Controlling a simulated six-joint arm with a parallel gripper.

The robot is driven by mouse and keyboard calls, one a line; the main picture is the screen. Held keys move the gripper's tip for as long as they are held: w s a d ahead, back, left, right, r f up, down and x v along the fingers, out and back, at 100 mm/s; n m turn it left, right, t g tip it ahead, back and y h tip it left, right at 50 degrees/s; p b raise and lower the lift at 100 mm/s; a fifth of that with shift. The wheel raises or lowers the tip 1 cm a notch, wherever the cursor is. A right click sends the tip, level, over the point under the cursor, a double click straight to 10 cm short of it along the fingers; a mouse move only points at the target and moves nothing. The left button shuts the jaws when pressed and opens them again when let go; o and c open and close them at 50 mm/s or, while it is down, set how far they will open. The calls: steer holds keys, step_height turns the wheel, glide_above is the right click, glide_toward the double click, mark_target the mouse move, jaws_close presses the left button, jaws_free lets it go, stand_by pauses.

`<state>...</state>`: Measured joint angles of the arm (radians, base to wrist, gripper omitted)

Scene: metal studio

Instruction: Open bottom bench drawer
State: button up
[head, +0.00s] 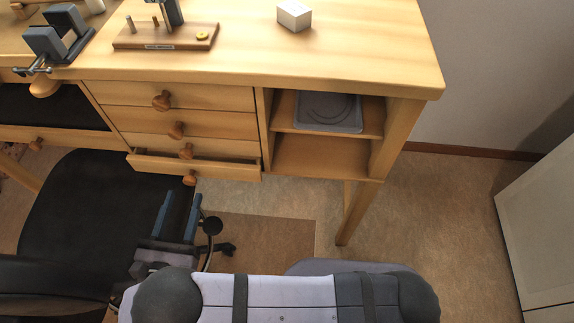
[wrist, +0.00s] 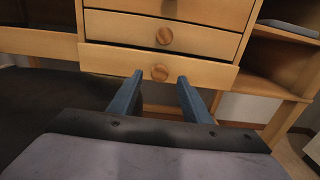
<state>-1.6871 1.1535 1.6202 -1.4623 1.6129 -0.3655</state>
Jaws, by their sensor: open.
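The bottom bench drawer (head: 215,170) is partly pulled out, jutting a little past the drawers above, with a narrow strip of its inside showing. Its round wooden knob (head: 190,179) also shows in the wrist view (wrist: 160,72). My gripper (head: 182,196) is open and empty, just in front of the drawer. In the wrist view the fingertips (wrist: 160,77) appear on either side of the knob, a little short of it, and no contact shows.
Several closed drawers (head: 220,97) with knobs sit above. An open shelf with a grey tray (head: 328,112) is at their right. A black chair (head: 75,200) stands at the left. A white box (head: 294,15) lies on the bench top. A white cabinet (head: 545,220) is at the far right.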

steer(key=s+d+f+m+g+h+p, duration=0.1)
steer(key=s+d+f+g+h, duration=0.2)
steer(key=d, duration=0.4)
steer(key=s+d+f+m+g+h, duration=0.1)
steer(key=d+f+g+h, duration=0.1)
steer(key=d+f+g, duration=0.4)
steer(key=w+d+r+m+g+p, duration=0.2)
steer(key=d+r+m+p, duration=0.3)
steer(key=r, duration=0.6)
steer(key=w+d+r+m+g+h+p, duration=0.1)
steer(key=w+d+r+m+p, duration=0.3)
steer(key=r, duration=0.8)
steer(key=shift+w+d+r+m+g+p, duration=0.25)
steer(key=shift+w+d+m+g+p, duration=0.2)
steer(key=shift+w+d, duration=0.5)
steer(key=shift+s+d, duration=0.2)
steer(key=shift+s, duration=0.05)
